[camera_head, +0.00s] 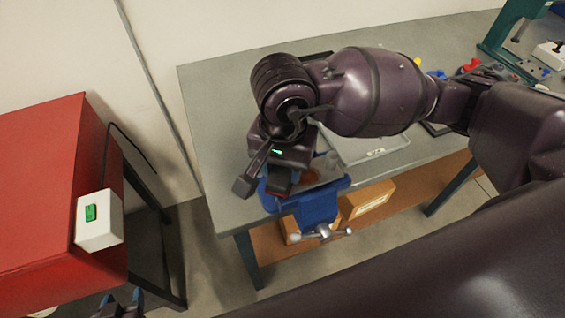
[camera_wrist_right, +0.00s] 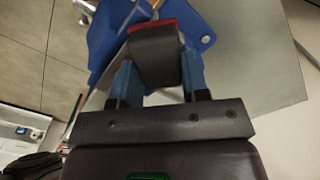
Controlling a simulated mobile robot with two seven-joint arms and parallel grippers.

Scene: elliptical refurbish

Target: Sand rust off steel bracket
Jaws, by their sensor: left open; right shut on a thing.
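My right gripper (camera_wrist_right: 155,85) is shut on a dark grey block with a red underside, seemingly a sanding block (camera_wrist_right: 153,55). In the head view the right gripper (camera_head: 265,183) is over the blue vise (camera_head: 315,208) at the bench's front edge. The block is mostly hidden there; a little red shows by the jaws. A grey plate with a brownish patch, seemingly the steel bracket (camera_head: 327,171), is at the vise, partly hidden by my arm. Whether the block touches it is unclear. My left gripper (camera_head: 121,302) is open and empty at the lower left, partly cut off.
A red cabinet (camera_head: 40,190) with a white, green-buttoned box (camera_head: 98,221) stands left. The grey bench (camera_head: 215,120) has a tray (camera_head: 370,150) and small coloured items behind my right arm. Cardboard boxes (camera_head: 368,200) sit on the shelf below. The bench's left end is clear.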

